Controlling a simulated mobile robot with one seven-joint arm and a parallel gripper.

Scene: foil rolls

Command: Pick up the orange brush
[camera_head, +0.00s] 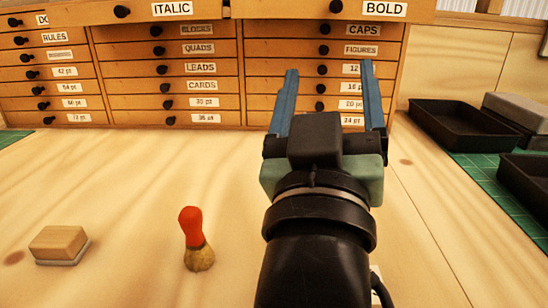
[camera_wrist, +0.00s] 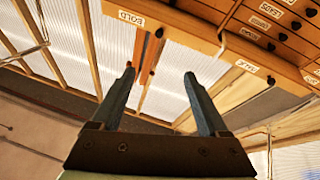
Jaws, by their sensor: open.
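The orange brush (camera_head: 193,232) stands upright on the wooden table, its orange-red handle up and its tan bristles down. It is left of my arm in the head view and nothing touches it. My gripper (camera_head: 328,72) is open and empty, raised in front of the drawer cabinet, farther back and to the right of the brush. In the wrist view my gripper (camera_wrist: 160,80) shows two blue fingers spread apart, facing the ceiling and upper cabinet. The brush is not in the wrist view.
A wooden block with a pale base (camera_head: 59,244) lies left of the brush. The drawer cabinet (camera_head: 240,75) stands across the back. Black trays (camera_head: 455,126) sit on a green mat (camera_head: 487,170) at the right. The table around the brush is clear.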

